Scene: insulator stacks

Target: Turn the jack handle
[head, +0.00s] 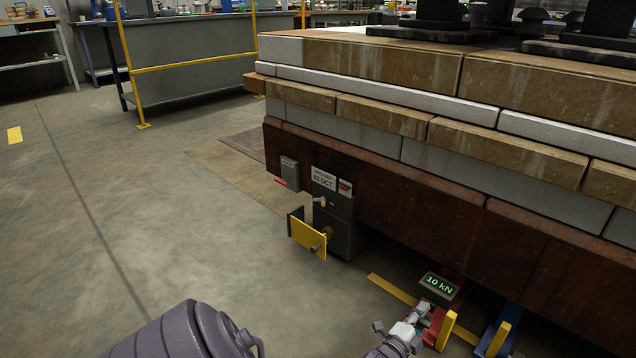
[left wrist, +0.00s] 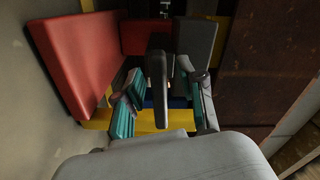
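A red jack (head: 432,315) with a yellow handle (head: 446,331) sits at the foot of the stack's brown base in the head view. Its display (head: 440,285) reads 10 kN. My left gripper (head: 408,334) is beside the red jack, on its left side. In the left wrist view its teal-padded fingers (left wrist: 166,113) are spread apart. A yellow bar (left wrist: 155,120) runs across behind them, and a dark upright piece (left wrist: 158,75) shows between them. I cannot tell whether the fingers touch either. The red jack's side (left wrist: 75,60) is at the left there. My right gripper is not in view.
A blue jack (head: 496,338) with a yellow handle stands right of the red one. The brick-like stack (head: 390,65) overhangs on the right. A grey box with a yellow flap (head: 307,236) is on the base's near corner. The floor at left is clear.

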